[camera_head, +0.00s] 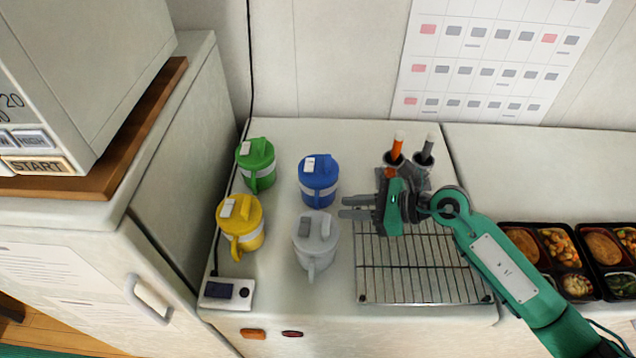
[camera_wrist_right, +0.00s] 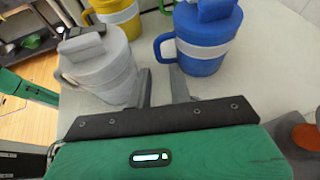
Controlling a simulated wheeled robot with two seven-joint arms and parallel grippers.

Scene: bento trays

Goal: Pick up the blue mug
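The blue mug (camera_head: 319,181) stands upright on the white counter, with a blue lid and a white band. In the right wrist view the blue mug (camera_wrist_right: 207,40) is at the upper right, its handle pointing left. My right gripper (camera_head: 345,208) is to the right of the mug and a little nearer the counter's front. Its fingers point left and are apart with nothing between them. In the right wrist view the fingertips (camera_wrist_right: 161,78) are just short of the blue mug and the grey mug (camera_wrist_right: 98,65). My left gripper is not in view.
A green mug (camera_head: 256,163), a yellow mug (camera_head: 241,222) and a grey mug (camera_head: 316,238) stand close around the blue one. A wire rack (camera_head: 425,270) lies on the right, with cups holding an orange and a grey utensil (camera_head: 427,148) behind it. Bento trays (camera_head: 548,227) are farther right.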

